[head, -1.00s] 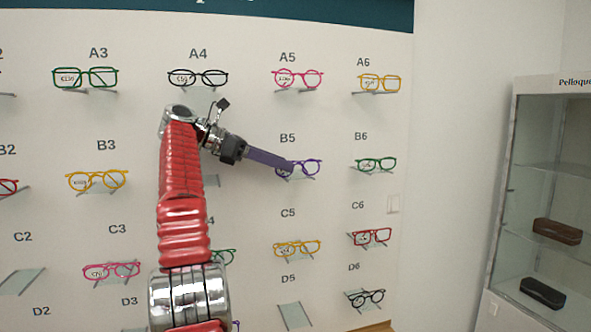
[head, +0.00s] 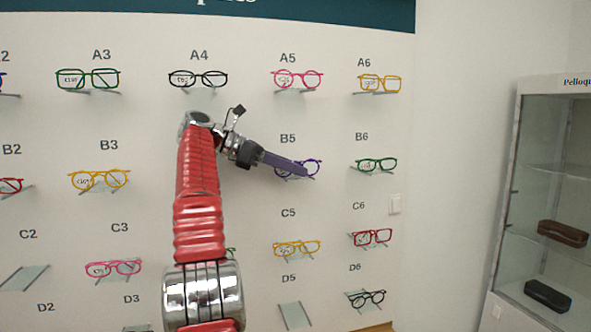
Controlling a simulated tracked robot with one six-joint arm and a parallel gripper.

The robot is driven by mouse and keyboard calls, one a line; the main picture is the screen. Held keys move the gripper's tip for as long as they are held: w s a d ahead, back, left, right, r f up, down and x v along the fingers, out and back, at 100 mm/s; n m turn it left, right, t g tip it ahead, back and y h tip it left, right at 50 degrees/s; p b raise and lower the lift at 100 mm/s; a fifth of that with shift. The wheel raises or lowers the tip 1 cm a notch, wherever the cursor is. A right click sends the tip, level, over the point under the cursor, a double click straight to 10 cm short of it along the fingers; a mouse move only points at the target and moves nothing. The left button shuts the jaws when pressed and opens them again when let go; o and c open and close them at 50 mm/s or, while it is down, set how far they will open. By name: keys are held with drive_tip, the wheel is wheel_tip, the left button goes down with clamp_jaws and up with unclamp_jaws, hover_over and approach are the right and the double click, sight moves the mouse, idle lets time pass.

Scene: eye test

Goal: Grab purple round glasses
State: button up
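The purple round glasses (head: 318,164) sit on a small clear shelf under the label B5 in the head view. My gripper (head: 301,171) reaches in from the left, with its long purple-grey fingers pointing right and slightly down. The fingertips overlap the left lens and the bridge area of the glasses in the picture. The fingers hide part of the left lens. I cannot tell whether they touch the glasses or are still in front of them. The fingers show edge-on, so their opening is not clear.
Pink round glasses (head: 297,80) are above at A5 and yellow glasses (head: 297,249) below at C5. Green glasses (head: 376,164) sit to the right at B6. The D5 shelf (head: 295,316) is empty. A glass cabinet (head: 506,215) stands at the right.

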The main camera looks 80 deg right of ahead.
drive_tip(key=c, duration=0.9)
drive_tip(key=shift+r, duration=0.5)
drive_tip(key=shift+a+r, duration=0.15)
drive_tip(key=shift+r, duration=0.1)
drive_tip(key=shift+s+a+r, duration=0.15)
drive_tip(key=shift+s+a, duration=0.05)
drive_tip(key=shift+a, duration=0.05)
drive_tip(key=shift+s+a, duration=1.45)
drive_tip(key=shift+a, duration=1)
drive_tip(key=shift+s+a, duration=1.5)
drive_tip(key=shift+a, duration=1)
drive_tip(key=shift+s+a, duration=1.45)
drive_tip(key=shift+a, duration=1)
